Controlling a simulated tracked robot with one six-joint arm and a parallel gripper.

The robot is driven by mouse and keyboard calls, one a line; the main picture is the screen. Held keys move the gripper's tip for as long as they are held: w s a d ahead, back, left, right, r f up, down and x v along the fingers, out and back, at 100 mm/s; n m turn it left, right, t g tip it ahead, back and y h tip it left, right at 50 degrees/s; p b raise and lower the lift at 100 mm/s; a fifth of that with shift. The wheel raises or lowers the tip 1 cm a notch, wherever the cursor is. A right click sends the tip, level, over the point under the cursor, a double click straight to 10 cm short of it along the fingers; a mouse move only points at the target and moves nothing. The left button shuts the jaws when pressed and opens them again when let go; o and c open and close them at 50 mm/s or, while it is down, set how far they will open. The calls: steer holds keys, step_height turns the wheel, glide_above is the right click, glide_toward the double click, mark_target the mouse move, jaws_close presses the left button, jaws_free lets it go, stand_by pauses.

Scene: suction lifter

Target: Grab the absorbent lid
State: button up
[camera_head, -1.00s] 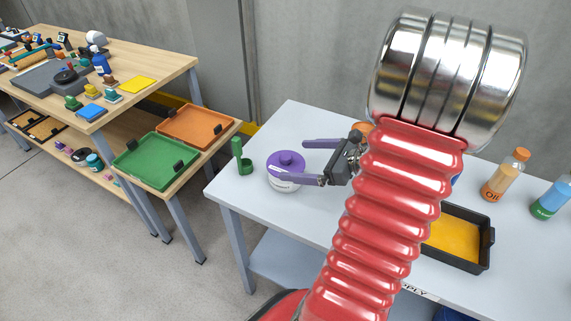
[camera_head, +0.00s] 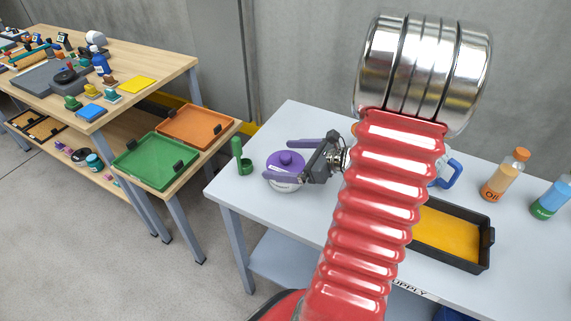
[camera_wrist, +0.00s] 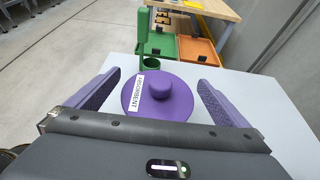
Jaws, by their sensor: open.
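The absorbent lid (camera_head: 287,160) is a round purple lid with a purple knob on top. It sits on a white container (camera_head: 287,186) near the left end of the white table. In the wrist view the lid (camera_wrist: 170,106) carries a white label reading ABSORBENT. My gripper (camera_head: 276,160) is open, with purple fingers. In the wrist view its fingers (camera_wrist: 160,87) stand on either side of the lid, with gaps left and right of it. The knob lies between the fingers. I cannot tell whether the fingers are level with the lid or above it.
A green holder (camera_head: 244,160) stands just left of the lid. A black tray with yellow contents (camera_head: 484,262), an orange OIL bottle (camera_head: 503,176) and a blue-handled mug (camera_head: 450,174) are to the right. A wooden table with green (camera_head: 150,185) and orange trays is further left.

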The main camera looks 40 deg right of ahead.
mark_target(286, 156)
stand_by(0.5)
steer(key=c, duration=1)
steer(key=shift+r, duration=0.8)
steer(key=c, duration=1)
step_height(286, 156, up, 8)
steer(key=shift+r, duration=0.25)
jaws_close()
